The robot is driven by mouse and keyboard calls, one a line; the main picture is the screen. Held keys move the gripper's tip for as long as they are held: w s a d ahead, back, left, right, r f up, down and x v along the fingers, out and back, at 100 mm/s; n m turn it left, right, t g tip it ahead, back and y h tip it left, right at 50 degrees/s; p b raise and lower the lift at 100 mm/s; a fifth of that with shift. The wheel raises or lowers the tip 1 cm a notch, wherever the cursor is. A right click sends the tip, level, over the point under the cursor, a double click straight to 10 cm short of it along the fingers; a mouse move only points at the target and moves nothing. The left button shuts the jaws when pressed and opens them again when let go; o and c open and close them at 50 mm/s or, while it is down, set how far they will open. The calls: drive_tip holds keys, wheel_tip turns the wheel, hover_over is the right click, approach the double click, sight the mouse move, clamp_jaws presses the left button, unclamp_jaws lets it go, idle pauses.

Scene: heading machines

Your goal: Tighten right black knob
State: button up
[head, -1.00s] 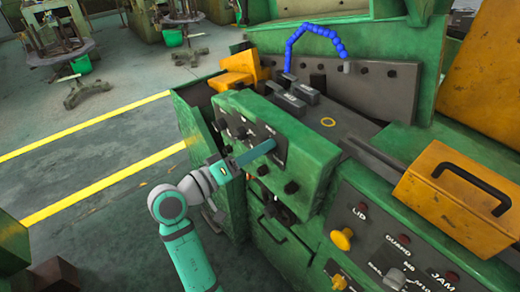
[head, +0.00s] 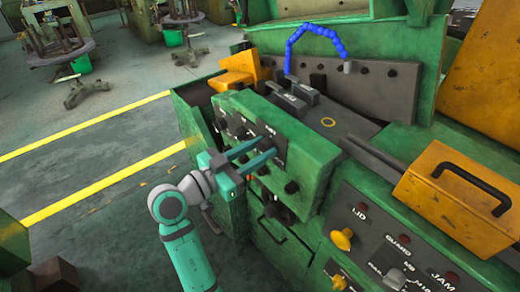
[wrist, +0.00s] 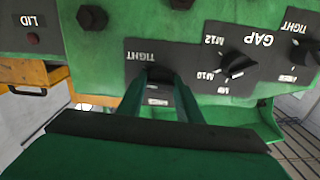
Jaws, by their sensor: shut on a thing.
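The right black knob (wrist: 160,75) is on a dark plate marked TIGHT on the green machine front. In the wrist view, which shows the labels upside down, it sits between my fingertips and is partly hidden by them. My gripper (wrist: 160,84) is shut on this knob, one finger on each side. In the head view my gripper (head: 267,147) reaches the panel from the left, with both teal fingers visible. The GAP dial (wrist: 236,66) is beside the held knob in the wrist view, and another black knob (wrist: 304,53) marked TIGHT is at the right edge.
Black bolt heads (wrist: 92,18) stand out from the panel near the held knob. The lower control panel with a yellow knob (head: 341,239) is to the right in the head view. A yellow box with a black handle (head: 455,200) is on the machine. Open floor is at left.

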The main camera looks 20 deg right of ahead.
drive_tip(key=m, duration=0.4)
drive_tip(key=shift+m, duration=0.4)
idle(0.4)
drive_tip(key=o, duration=1)
drive_tip(key=shift+o, duration=0.2)
drive_tip(key=shift+a, duration=0.1)
drive_tip(key=v, duration=1)
drive_tip(key=shift+a, duration=0.25)
drive_tip(key=shift+s, duration=0.15)
